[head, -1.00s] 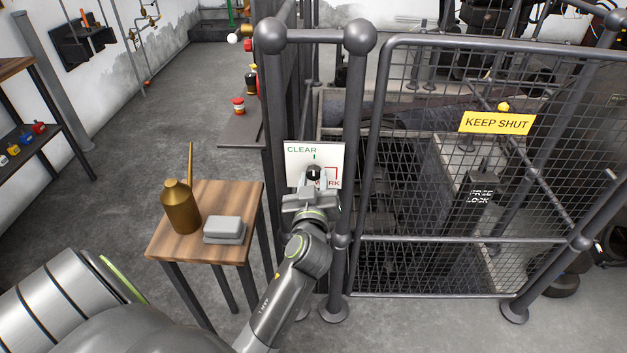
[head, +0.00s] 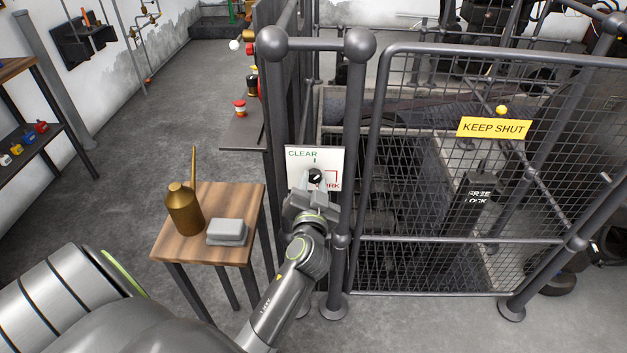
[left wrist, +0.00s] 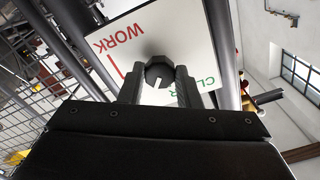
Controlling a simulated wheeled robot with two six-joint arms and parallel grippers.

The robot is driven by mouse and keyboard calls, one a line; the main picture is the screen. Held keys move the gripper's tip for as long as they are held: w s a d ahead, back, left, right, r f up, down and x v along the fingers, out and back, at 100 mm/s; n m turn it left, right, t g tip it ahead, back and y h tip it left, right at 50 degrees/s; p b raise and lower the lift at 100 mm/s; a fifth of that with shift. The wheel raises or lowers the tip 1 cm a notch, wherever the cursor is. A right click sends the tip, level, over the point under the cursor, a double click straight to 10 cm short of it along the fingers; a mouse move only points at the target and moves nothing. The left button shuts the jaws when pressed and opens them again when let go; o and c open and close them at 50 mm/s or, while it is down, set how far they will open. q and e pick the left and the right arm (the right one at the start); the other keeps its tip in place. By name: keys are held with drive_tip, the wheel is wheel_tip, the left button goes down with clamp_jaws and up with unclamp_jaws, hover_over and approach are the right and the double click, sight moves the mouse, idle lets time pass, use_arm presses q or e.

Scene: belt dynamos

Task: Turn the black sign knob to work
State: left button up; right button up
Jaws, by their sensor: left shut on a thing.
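The black knob (head: 315,177) is on a white sign plate (head: 301,157) fixed to the grey railing, with green CLEAR at the top and red WORK at the lower right. My left gripper (head: 312,183) is at the plate, shut on the knob. In the left wrist view the knob (left wrist: 158,70) sits between the two fingers (left wrist: 158,84), and a short white mark shows on its face. The fingers and hand cover part of the plate and its lettering. The exact direction of the white mark is hard to tell. My right gripper is out of view.
A mesh gate (head: 410,165) with a yellow KEEP SHUT sign (head: 494,128) stands to the right. Railing posts (head: 350,150) flank the plate. A small wooden table (head: 190,250) at the left carries a brass oil can (head: 184,210) and a grey box (head: 227,231).

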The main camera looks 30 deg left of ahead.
use_arm(q)
drive_tip(key=m+p, duration=0.1)
drive_tip(key=m, duration=0.2)
drive_tip(key=shift+r+m, duration=0.15)
drive_tip(key=shift+m, duration=0.15)
drive_tip(key=m+p, duration=0.1)
drive_tip(key=m, duration=0.2)
drive_tip(key=shift+p, duration=0.4)
drive_tip(key=shift+m+p, duration=0.5)
drive_tip(key=shift+m, duration=1)
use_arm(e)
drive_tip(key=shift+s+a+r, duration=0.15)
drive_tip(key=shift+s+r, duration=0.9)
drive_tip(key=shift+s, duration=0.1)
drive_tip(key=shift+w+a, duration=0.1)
use_arm(q)
drive_tip(key=o, duration=1)
